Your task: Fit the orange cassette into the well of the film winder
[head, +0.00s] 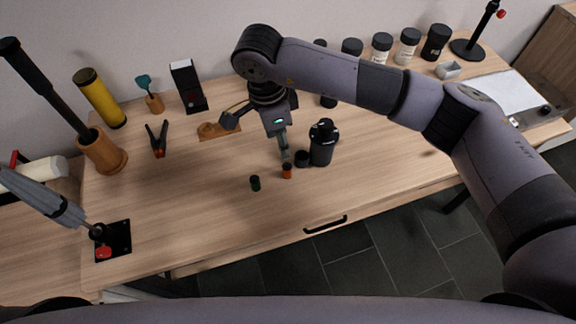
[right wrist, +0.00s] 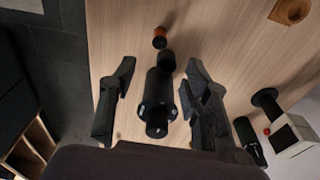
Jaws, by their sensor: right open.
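The orange cassette (head: 287,173) stands on the table, left of a small black pot (head: 302,158) and a taller black tank (head: 321,148). It also shows at the top of the right wrist view (right wrist: 159,42). My right gripper (head: 284,152) points down near the cassette, open and empty; its fingers (right wrist: 160,70) are apart in the wrist view, with the tank seen beyond them. A black-and-white box with a red dot (head: 187,88) stands at the back left; I cannot tell whether it is the film winder. My left gripper is not in view.
A small black canister (head: 255,183) stands left of the cassette. A white box (right wrist: 295,135) stands beyond the tank. The front middle is clear.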

